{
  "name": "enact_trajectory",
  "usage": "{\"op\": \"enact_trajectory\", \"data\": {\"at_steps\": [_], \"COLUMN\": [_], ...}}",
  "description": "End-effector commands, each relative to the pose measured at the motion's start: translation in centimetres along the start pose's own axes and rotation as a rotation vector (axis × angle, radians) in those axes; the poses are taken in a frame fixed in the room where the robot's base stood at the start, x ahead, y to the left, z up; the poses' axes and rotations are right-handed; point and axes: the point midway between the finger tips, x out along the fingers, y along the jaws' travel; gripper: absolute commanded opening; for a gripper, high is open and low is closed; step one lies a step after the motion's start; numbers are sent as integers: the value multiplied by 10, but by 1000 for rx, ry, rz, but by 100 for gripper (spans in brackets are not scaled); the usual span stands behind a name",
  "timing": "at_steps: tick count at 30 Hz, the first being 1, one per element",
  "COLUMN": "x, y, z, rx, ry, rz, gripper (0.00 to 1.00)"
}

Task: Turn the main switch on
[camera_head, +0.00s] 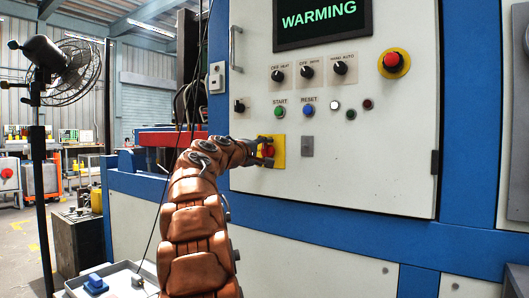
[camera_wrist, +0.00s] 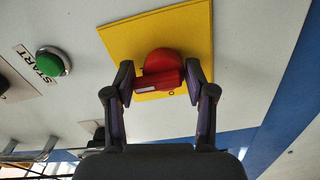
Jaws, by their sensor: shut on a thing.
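The main switch (camera_wrist: 160,62) is a red rotary knob with a raised handle bar on a yellow square plate (camera_wrist: 190,35). In the wrist view my gripper (camera_wrist: 160,84) has one finger at each end of the red handle bar and is shut on it. The bar lies roughly level across that picture. In the head view my gripper (camera_head: 262,150) reaches the yellow plate (camera_head: 279,152) from the left and partly hides the red knob (camera_head: 269,151).
The white panel (camera_head: 400,150) has a screen (camera_head: 322,22) reading "WARMING". Above the switch are a green START button (camera_head: 279,111), a blue RESET button (camera_head: 308,110) and several black knobs. A red emergency button (camera_head: 393,62) is upper right. A fan (camera_head: 70,65) stands left.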

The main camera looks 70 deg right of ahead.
Motion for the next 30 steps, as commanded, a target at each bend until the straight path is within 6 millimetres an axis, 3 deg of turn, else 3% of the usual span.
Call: {"op": "enact_trajectory", "data": {"at_steps": [1, 3, 4, 7, 30], "x": [5, 5, 5, 5, 1], "y": [-15, -15, -15, -14, -3], "z": [3, 3, 3, 3, 1], "rx": [-4, -4, -4, -3, 1], "ry": [-12, -12, -12, -12, -2], "rz": [-23, -23, -23, -22, -7], "gripper": [20, 20, 56, 66, 68]}}
